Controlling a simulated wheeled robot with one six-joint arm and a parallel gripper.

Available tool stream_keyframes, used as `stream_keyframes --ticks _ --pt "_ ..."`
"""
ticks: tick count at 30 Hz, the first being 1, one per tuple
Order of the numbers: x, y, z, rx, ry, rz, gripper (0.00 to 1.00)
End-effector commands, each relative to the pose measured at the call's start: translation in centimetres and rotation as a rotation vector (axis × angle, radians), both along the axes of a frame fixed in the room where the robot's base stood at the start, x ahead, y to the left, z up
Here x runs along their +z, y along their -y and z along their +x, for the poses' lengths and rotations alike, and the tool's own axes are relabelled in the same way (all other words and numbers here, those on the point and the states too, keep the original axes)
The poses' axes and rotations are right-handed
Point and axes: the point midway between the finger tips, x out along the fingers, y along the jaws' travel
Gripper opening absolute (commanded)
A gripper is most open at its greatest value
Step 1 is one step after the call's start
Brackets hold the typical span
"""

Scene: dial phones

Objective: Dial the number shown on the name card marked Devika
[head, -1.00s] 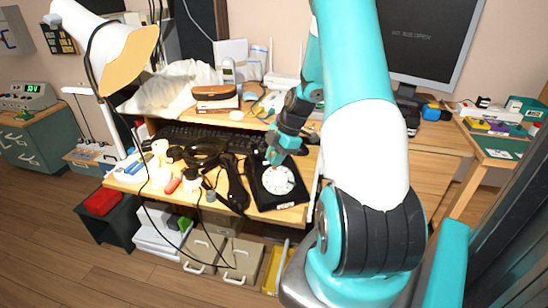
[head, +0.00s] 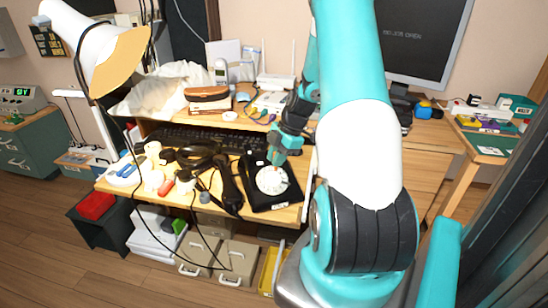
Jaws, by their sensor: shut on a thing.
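A black rotary phone (head: 256,201) with a round white dial (head: 271,181) lies at the right end of the desk. Its black handset (head: 229,186) appears to lie off to its left. My gripper (head: 274,162) points down at the far edge of the dial. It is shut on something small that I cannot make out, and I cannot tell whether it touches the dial. A small white label (head: 280,206) is on the phone's near edge, too small to read. I cannot make out a name card marked Devika.
A black keyboard (head: 190,136) lies behind the phone. White cups, a red item (head: 167,187) and dark cables crowd the desk's left part. A white lamp (head: 95,50) leans over the left side. A brown case (head: 206,94) sits on the raised shelf. A monitor (head: 425,40) stands at right.

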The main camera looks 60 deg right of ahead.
Motion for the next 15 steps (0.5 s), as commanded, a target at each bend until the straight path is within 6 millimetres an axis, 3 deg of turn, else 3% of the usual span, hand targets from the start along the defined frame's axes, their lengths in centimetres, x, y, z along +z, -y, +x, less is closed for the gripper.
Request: stream_keyframes --ticks 15 --pt "-0.4 0.3 -1.1 -0.002 -0.001 0.001 0.0"
